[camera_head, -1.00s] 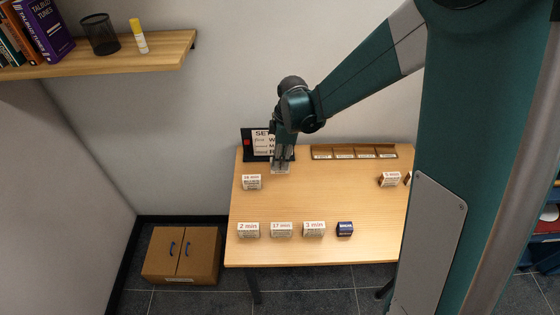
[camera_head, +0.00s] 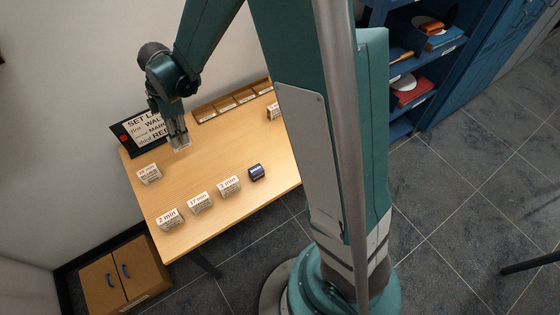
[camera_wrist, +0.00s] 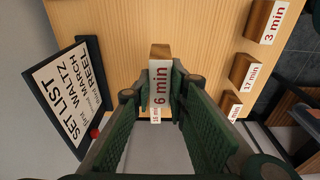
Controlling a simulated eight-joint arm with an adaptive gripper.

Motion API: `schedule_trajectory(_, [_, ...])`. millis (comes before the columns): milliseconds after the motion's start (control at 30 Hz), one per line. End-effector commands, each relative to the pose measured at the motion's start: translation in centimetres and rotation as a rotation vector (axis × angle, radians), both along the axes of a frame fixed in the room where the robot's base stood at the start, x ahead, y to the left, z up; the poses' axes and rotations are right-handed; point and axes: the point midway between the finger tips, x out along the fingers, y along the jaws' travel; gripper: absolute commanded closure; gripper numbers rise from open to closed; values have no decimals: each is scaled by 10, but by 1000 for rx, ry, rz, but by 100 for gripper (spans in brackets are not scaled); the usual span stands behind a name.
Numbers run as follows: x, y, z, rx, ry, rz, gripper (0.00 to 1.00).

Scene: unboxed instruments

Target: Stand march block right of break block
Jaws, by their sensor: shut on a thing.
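My gripper (camera_head: 180,138) is over the back left of the table, beside the set list sign. In the wrist view, its fingers (camera_wrist: 160,95) are shut on a wooden block with a white "6 min" label (camera_wrist: 160,82). In the head view that held block (camera_head: 182,148) is small, and its label cannot be read. A navy block (camera_head: 256,172) stands at the right end of the front row; its lettering is too small to read. No label that I can read says march or break.
The front row also holds the "2 min" (camera_head: 170,218), "17 min" (camera_head: 200,202) and "3 min" (camera_head: 229,186) blocks. Another block (camera_head: 149,174) stands at the left. The set list sign (camera_head: 143,131) and a slotted wooden tray (camera_head: 232,103) are at the back. The table middle (camera_head: 215,165) is clear.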

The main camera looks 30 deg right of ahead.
Motion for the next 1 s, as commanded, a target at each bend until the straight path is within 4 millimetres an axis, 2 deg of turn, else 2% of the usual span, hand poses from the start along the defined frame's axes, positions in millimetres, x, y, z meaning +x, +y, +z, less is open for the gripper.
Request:
schedule_trajectory(33, [-3, -12, 0, 0, 0, -4, 96])
schedule_trajectory(500, [-45, -120, 5, -3, -1, -4, 96])
schedule_trajectory(1000, [-110, -215, 5, -3, 1, -5, 96])
